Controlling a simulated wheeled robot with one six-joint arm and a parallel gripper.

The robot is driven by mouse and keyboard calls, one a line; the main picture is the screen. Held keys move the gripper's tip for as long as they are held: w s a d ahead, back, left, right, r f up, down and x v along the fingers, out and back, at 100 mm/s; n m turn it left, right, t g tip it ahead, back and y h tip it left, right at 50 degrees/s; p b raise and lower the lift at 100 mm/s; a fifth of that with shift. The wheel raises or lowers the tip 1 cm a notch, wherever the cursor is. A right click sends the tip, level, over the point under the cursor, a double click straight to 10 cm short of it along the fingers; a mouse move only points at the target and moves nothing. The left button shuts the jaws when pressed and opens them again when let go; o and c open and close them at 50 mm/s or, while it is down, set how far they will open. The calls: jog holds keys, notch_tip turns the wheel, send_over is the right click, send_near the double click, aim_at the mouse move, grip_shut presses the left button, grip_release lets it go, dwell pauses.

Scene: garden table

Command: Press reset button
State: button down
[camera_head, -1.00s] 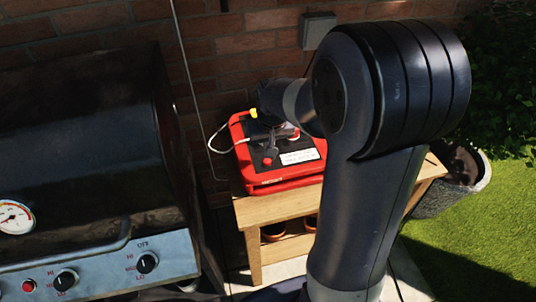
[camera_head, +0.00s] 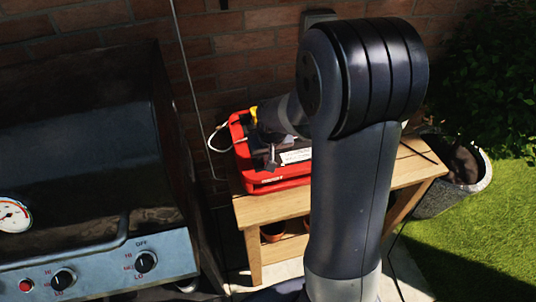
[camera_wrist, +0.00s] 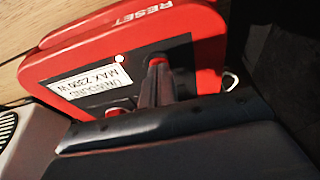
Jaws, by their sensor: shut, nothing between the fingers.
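A red device (camera_head: 275,186) with a black panel and a white label (camera_wrist: 88,80) sits on the wooden table. The word RESET is printed on its red edge in the wrist view (camera_wrist: 145,15). A red button (camera_wrist: 157,61) on the panel, on the RESET side, is partly covered by my fingertips. A second red part (camera_wrist: 114,112) is partly hidden by my gripper's body. My gripper (camera_wrist: 156,70) is shut and empty, with its tips right at the first button. I cannot tell whether they touch or press it. In the head view my gripper (camera_head: 271,164) hides that button.
The wooden table (camera_head: 270,209) stands against a brick wall. A grill (camera_head: 90,160) is at the left. A yellow plug (camera_head: 253,114) with a pale cable (camera_head: 212,141) is at the device's back left. A planter (camera_head: 477,185) and grass lie to the right.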

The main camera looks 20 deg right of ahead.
jog(key=shift+s+f, duration=0.25)
jog(key=shift+f, duration=0.4)
jog(key=shift+r, duration=0.3)
jog(key=r+p, duration=0.3)
jog(key=r, duration=0.1)
jog(key=shift+w+r, duration=0.1)
jog(key=shift+w, duration=0.1)
jog(key=v, duration=1)
